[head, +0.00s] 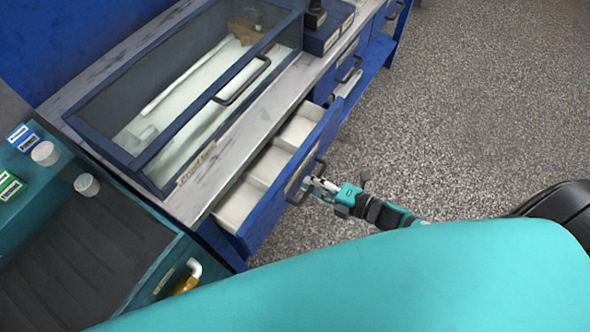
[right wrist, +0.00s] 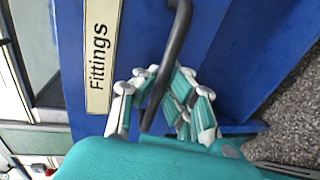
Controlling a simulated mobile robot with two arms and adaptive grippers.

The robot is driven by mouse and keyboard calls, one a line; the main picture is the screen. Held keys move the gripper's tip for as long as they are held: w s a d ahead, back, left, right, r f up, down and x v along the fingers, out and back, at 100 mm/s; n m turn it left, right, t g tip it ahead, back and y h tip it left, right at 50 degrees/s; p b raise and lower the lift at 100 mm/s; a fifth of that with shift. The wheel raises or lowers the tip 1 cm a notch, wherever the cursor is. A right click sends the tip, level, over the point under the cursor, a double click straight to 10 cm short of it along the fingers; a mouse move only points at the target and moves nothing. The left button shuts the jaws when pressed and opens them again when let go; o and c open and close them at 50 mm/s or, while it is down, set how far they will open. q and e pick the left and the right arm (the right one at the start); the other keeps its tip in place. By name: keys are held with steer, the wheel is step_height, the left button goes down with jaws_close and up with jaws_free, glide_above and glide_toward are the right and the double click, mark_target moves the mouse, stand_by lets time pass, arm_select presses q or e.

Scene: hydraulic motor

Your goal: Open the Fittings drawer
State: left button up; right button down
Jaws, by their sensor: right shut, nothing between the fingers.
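The Fittings drawer (head: 262,219) stands pulled out from the blue workbench, its pale inner compartments showing in the head view. Its label (right wrist: 100,58) reads "Fittings" in the right wrist view. The dark bar handle (right wrist: 178,35) is on the drawer front; in the head view the handle (head: 292,198) shows beside my gripper. My right gripper (head: 314,186) is at the handle, shut with nothing gripped. In the right wrist view its fingers (right wrist: 166,78) lie around the lower part of the bar; contact is unclear. My left gripper is not in view.
A glass-topped case (head: 207,88) with a handle sits on the worktop above the drawer. Further blue drawers (head: 347,62) continue along the bench. A teal unit with a dark ribbed top (head: 80,250) stands at left. The speckled floor (head: 470,100) at right is clear.

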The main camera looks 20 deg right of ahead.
steer(key=f+p+v, duration=0.1)
steer(key=f+v, duration=0.1)
steer(key=v, duration=1)
steer(key=shift+s+d+f, duration=0.3)
steer(key=shift+s, duration=0.05)
steer(key=c, duration=2)
jaws_free()
steer(key=o, duration=0.6)
steer(key=v, duration=1.2)
steer(key=shift+s, duration=0.1)
